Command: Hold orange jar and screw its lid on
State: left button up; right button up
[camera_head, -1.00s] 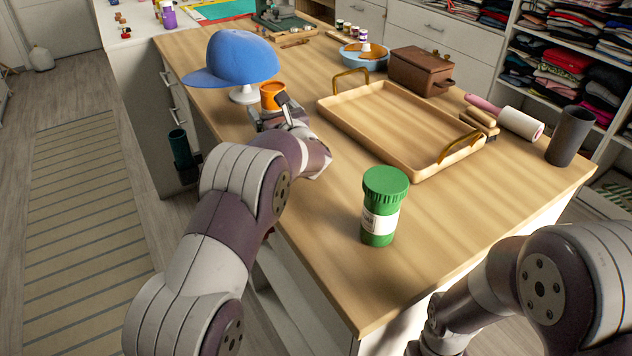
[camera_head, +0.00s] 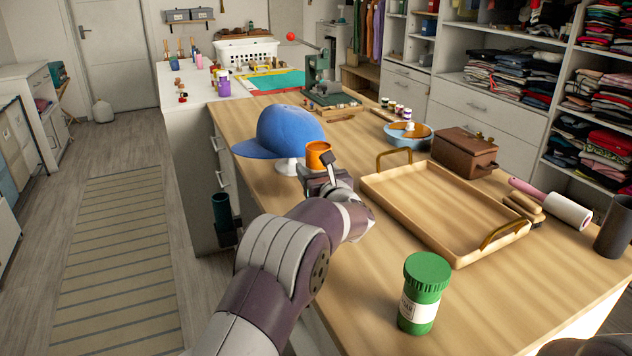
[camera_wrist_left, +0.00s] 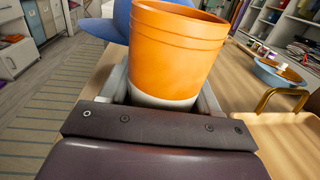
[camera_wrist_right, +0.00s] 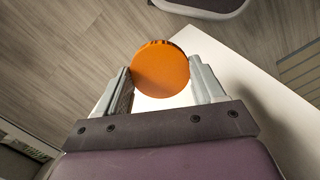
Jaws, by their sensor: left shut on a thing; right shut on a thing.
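The orange jar (camera_head: 318,156) is upright and lidless in my left gripper (camera_head: 322,178), near the blue cap. In the left wrist view the jar (camera_wrist_left: 175,50) fills the middle, with the left gripper (camera_wrist_left: 165,98) shut around its pale lower part. In the right wrist view my right gripper (camera_wrist_right: 162,85) is shut on the round orange lid (camera_wrist_right: 160,69), whose flat face shows. The right gripper and the lid are out of the head view. The lid is apart from the jar.
A green jar (camera_head: 424,292) stands near the table's front edge. A wooden tray (camera_head: 385,203) lies to the right of my left arm. A blue cap (camera_head: 283,130) sits on a white stand behind the orange jar. A brown box (camera_head: 464,152) stands farther right.

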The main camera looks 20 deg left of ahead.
pick_arm(q)
jog(key=w+d+r+p, duration=0.1)
jog(key=w+d+r, duration=0.1)
jog(key=d, duration=0.3)
jog(key=w+d+r+p, duration=0.1)
jog(key=w+d+r, duration=0.2)
jog(key=d+r, duration=0.2)
jog(key=shift+d, duration=0.3)
pick_arm(e)
notch_tip(320, 180, up, 2)
jog(key=shift+r, duration=0.2)
